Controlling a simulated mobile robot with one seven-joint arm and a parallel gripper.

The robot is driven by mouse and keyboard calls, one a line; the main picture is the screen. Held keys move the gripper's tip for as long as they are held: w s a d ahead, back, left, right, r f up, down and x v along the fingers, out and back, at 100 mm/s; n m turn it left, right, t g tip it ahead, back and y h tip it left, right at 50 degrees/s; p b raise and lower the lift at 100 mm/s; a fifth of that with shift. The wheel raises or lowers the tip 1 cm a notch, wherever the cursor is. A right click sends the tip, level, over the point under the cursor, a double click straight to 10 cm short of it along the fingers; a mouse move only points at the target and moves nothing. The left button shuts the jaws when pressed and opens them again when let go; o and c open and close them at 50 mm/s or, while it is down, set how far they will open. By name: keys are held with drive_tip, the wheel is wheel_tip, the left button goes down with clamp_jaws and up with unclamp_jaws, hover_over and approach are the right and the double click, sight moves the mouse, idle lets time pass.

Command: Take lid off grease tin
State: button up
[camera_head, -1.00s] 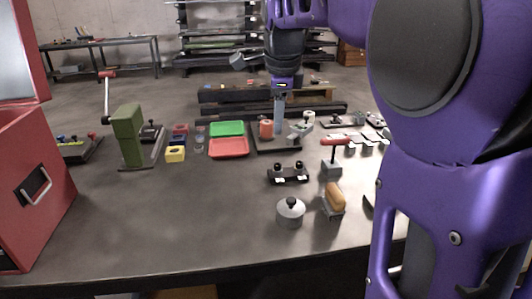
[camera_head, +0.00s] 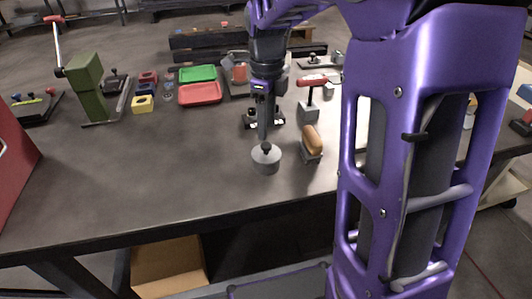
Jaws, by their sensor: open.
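The grease tin (camera_head: 266,163) is a small grey round tin standing upright on the dark table near its front edge. Its lid is on top, with a black round knob (camera_head: 266,147) at the centre. My gripper (camera_head: 263,136) points straight down just above the knob. It is open, and its fingers look close to the knob; whether they touch it or straddle it I cannot tell. The lid looks seated on the tin.
A brush-like block with a tan top (camera_head: 312,141) stands close to the right. Red (camera_head: 200,93) and green (camera_head: 198,73) trays and a green press (camera_head: 86,84) stand further left. The front-left table is clear.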

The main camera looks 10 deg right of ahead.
sight(265, 144)
drive_tip(key=shift+a+f+b, duration=0.15)
drive_tip(key=shift+f+b, duration=0.2)
drive_tip(key=shift+f, duration=2.8)
clamp_jaws()
